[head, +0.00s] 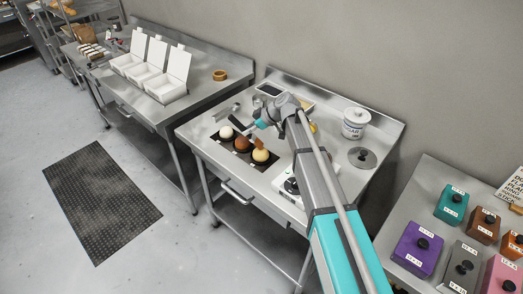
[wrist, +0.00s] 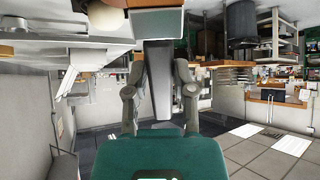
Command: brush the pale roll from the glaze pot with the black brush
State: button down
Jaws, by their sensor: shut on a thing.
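Three round rolls sit in a row on dark mats in the head view: a whitish, palest roll (head: 226,132), a brown roll (head: 242,144) and a cream roll (head: 260,155) with a brown patch on top. My gripper (head: 262,123) is just above and behind the row, at the end of my arm. In the wrist view my gripper (wrist: 160,92) is shut on a long dark piece, the black brush (wrist: 158,70). Its bristle end cannot be made out. A small yellowish thing (head: 313,128) behind my arm may be the glaze pot; it is mostly hidden.
A white sugar canister (head: 355,124) and a round steel lid (head: 362,157) stand right of my arm. A dark-topped tray (head: 270,90) lies behind my gripper. White open boxes (head: 165,86) stand on the left bench. Coloured boxes (head: 451,205) fill the right bench.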

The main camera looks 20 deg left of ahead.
jog(key=shift+s, duration=0.15)
jog(key=shift+s+d, duration=0.15)
jog(key=shift+s, duration=0.85)
jog(key=shift+w, duration=0.1)
dwell(0.3)
jog(key=shift+w, duration=1.05)
jog(key=shift+s, duration=0.25)
jog(key=shift+s, duration=0.9)
jog(key=shift+w, duration=0.15)
jog(key=shift+w, duration=1)
jog(key=shift+s, duration=0.15)
